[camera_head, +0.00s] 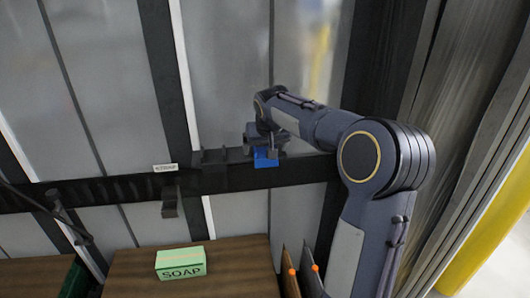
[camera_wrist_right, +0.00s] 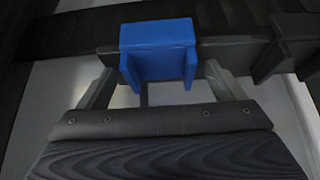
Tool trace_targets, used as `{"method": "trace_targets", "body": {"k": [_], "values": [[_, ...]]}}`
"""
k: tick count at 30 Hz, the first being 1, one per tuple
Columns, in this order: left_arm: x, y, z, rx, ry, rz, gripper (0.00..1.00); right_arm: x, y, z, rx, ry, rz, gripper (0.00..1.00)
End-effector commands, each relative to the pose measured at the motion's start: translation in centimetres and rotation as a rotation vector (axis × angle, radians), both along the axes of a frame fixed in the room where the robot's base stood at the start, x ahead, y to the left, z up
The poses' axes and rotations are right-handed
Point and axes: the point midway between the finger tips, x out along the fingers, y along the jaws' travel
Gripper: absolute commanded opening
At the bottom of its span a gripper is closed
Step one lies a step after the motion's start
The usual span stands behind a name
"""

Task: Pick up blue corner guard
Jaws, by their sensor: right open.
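The blue corner guard (camera_head: 266,161) is on the dark horizontal rail (camera_head: 110,188), right of the picture's middle in the head view. In the right wrist view the guard (camera_wrist_right: 158,38) is a blue angled block, with its top over the rail and a face hanging down in front. My right gripper (camera_head: 266,150) is at the guard, its arm coming in from the right. In the wrist view its two fingers are apart, one on each side of the guard; I cannot tell whether they touch it. My left gripper is not in view.
Dark blocks (camera_head: 213,157) stand on the rail just left of the guard. A green SOAP box (camera_head: 181,262) sits on a brown wooden surface (camera_head: 235,270) below. Two dark upright pieces with orange spots (camera_head: 291,272) stand beside it. Grey door panels (camera_head: 100,80) lie behind the rail.

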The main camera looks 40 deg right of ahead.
Motion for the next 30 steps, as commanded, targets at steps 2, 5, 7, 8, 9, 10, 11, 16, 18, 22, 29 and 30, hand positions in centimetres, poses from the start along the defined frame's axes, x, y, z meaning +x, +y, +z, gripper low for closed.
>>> {"method": "trace_targets", "body": {"k": [2, 5, 7, 8, 9, 10, 11, 16, 18, 22, 29, 30], "values": [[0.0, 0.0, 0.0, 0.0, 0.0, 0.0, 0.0, 0.0, 0.0, -0.1, 0.0, -0.001, 0.0, 0.89], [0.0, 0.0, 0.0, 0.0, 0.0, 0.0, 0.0, 0.0, 0.0, 0.0, 0.0, -0.001, 0.0, 0.89], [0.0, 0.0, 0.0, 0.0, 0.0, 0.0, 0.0, 0.0, 0.0, 0.0, 0.0, 0.0, 0.0, 0.81], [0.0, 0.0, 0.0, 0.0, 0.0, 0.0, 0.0, 0.0, 0.0, 0.0, 0.0, 0.0, 0.0, 0.77], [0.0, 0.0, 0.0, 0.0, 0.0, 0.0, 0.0, 0.0, 0.0, 0.0, 0.001, 0.0, 0.0, 0.72], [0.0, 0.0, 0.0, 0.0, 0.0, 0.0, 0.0, 0.0, 0.0, 0.0, 0.001, 0.0, 0.0, 0.68], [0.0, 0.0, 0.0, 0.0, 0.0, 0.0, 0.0, 0.0, 0.0, 0.0, 0.001, 0.0, 0.0, 0.64], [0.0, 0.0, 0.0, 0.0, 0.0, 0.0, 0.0, 0.0, 0.0, 0.0, 0.001, 0.0, 0.0, 0.42], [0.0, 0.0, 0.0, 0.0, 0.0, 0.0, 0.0, 0.0, 0.0, 0.0, 0.0, -0.001, 0.0, 0.4], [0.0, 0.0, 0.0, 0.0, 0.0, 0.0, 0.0, 0.0, 0.0, 0.0, 0.0, -0.001, 0.0, 0.4], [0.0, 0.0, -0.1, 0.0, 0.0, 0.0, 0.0, 0.1, 0.0, 1.0, -0.001, -0.004, 0.0, 0.4], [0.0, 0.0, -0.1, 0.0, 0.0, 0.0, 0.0, 0.1, 0.0, 1.5, -0.001, -0.004, 0.0, 0.4]]}}
